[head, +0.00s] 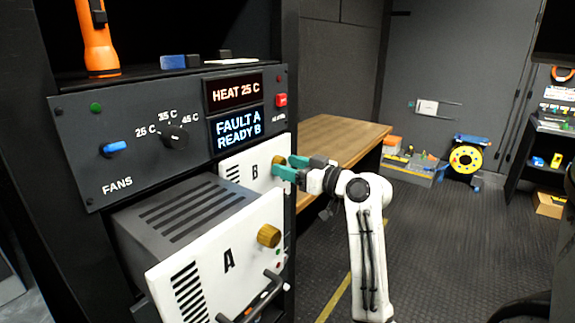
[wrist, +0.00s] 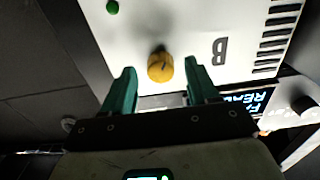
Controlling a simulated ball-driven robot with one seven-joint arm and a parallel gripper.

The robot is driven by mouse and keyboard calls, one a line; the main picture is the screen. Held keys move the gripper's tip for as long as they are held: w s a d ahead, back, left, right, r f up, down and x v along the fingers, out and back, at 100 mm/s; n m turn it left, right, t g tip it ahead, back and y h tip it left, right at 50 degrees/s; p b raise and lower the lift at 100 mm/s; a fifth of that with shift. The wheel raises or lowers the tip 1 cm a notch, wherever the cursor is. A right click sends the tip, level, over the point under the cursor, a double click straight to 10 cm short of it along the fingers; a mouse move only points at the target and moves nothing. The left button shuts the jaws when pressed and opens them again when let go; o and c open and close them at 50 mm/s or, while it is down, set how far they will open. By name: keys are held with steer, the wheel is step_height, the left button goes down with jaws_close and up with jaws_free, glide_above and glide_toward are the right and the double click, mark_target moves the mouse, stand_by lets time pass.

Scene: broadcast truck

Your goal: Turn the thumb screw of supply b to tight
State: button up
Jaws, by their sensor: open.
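Supply B (head: 240,165) is a white front panel marked "B" set in the rack; its face also fills the top of the wrist view (wrist: 235,20). Its thumb screw (wrist: 160,68) is a gold knob with a dark line across its face. In the head view the knob (head: 277,163) is partly hidden by my gripper. My gripper (head: 286,167) has green fingers. In the wrist view its fingers (wrist: 160,72) are open, one on each side of the knob, with gaps showing on both sides.
Supply A (head: 215,258) sticks out of the rack below and to the left, with its own gold screw (head: 269,236) and a handle. The control panel (head: 70,130) above reads "FAULT A READY B". A wooden bench (head: 340,138) stands behind my arm.

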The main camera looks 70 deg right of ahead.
steer(key=shift+w+d, duration=0.1)
steer(key=shift+w, duration=0.3)
steer(key=c, duration=1)
steer(key=shift+c, duration=0.2)
